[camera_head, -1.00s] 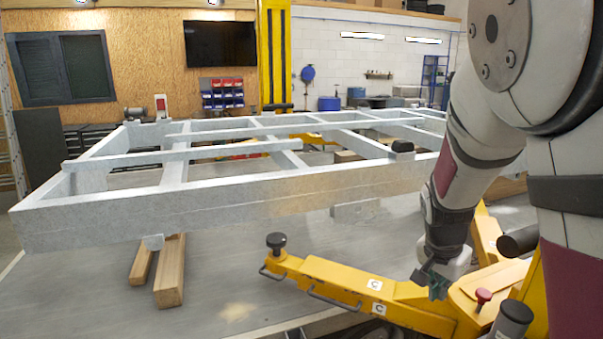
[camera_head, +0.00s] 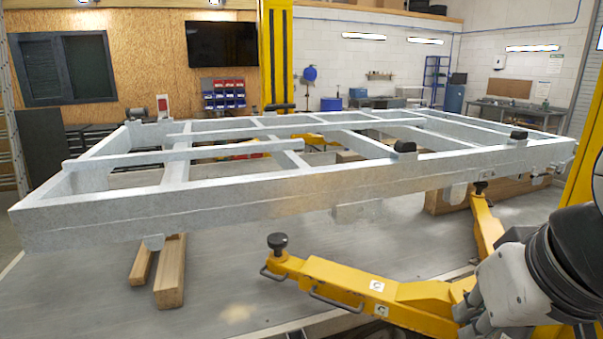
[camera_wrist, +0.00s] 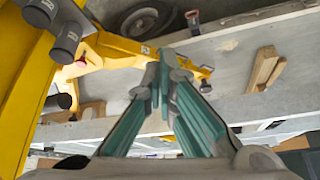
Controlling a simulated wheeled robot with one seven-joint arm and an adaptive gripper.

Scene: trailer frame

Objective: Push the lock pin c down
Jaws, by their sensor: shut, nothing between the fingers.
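The yellow lift arm marked C (camera_head: 345,288) reaches out under the trailer frame, with a black round pad (camera_head: 277,241) at its end. In the wrist view, a small red knob (camera_wrist: 81,62) stands by the inner end of this yellow arm (camera_wrist: 125,50); it looks like lock pin c. In the head view my arm hides that spot. My gripper (camera_wrist: 165,62) has its teal fingers together and empty. In the wrist view its tips overlap the yellow arm, to the right of the red knob; the height between them is unclear. In the head view my wrist fills the lower right.
The grey trailer frame (camera_head: 270,202) spans the middle above the floor. A yellow post (camera_wrist: 25,90) with grey cylinders (camera_wrist: 66,42) stands near the red knob. Another yellow lift arm (camera_head: 486,225) lies behind my wrist. Wooden blocks (camera_head: 171,275) lie beneath the frame at left.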

